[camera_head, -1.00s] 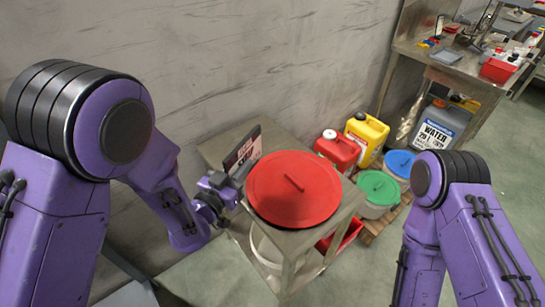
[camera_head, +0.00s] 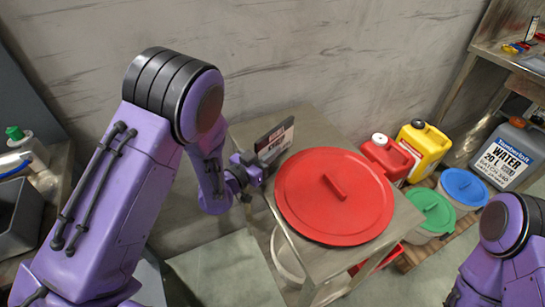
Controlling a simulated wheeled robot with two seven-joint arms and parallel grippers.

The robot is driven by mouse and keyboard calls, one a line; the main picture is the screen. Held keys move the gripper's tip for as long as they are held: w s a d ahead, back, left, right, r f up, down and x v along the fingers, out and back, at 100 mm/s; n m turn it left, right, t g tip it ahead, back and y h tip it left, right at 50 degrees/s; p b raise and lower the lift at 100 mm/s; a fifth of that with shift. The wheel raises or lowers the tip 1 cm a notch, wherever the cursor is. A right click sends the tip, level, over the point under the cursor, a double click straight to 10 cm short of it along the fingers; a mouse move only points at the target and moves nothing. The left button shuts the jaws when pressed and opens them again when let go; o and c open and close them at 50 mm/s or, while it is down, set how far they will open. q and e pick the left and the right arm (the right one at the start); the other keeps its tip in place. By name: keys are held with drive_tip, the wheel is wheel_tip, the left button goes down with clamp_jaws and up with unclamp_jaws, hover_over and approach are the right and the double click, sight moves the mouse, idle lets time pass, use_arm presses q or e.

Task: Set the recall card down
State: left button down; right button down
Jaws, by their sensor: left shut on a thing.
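The recall card (camera_head: 275,141) is a small upright panel, white and dark with a red band, over the back left of a small table (camera_head: 318,121). My left gripper (camera_head: 256,168) is shut on its lower left part. My gripper hides that part, and I cannot tell whether the card touches the table top. A large round red lid (camera_head: 300,197) with a bar handle lies on the table just right of the gripper. My right arm shows only in part at the lower right; its gripper is out of view.
A red canister (camera_head: 386,158), a yellow canister (camera_head: 424,149) and a grey water container (camera_head: 505,157) stand at right. Green-lidded (camera_head: 430,209) and blue-lidded (camera_head: 463,186) buckets sit on a pallet. A wall (camera_head: 290,50) is behind the table. The table's back strip is bare.

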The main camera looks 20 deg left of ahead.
use_arm(q)
drive_tip(key=shift+s+r, duration=0.15)
drive_tip(key=shift+s, duration=0.05)
drive_tip(key=shift+f, duration=0.2)
drive_tip(key=c, duration=1.1)
unclamp_jaws()
drive_tip(key=shift+w, duration=0.1)
drive_tip(key=shift+r, duration=0.15)
drive_tip(key=b+v, duration=0.3)
drive_tip(key=v, duration=0.8)
drive_tip(key=s+a+f+n+g+y, duration=0.3)
drive_tip(key=s+f+y, duration=0.15)
drive_tip(key=f, duration=0.55)
drive_tip(key=s+a+f+n+g+y, duration=0.2)
drive_tip(key=s+f+n+g+y, duration=0.3)
drive_tip(key=f, duration=0.6)
drive_tip(key=s+f+n+g, duration=0.1)
drive_tip(key=s+f, duration=0.1)
drive_tip(key=s, duration=0.3)
drive_tip(key=s+a+f+n+g, duration=0.1)
drive_tip(key=s+f+g, duration=0.1)
drive_tip(key=s, duration=0.3)
drive_tip(key=s+a+f+n+g, duration=0.1)
drive_tip(key=s+f+g, duration=0.1)
drive_tip(key=s+f, duration=0.2)
drive_tip(key=shift+s+a+y, duration=0.1)
drive_tip(key=shift+s+y, duration=0.25)
drive_tip(key=shift+s, duration=0.1)
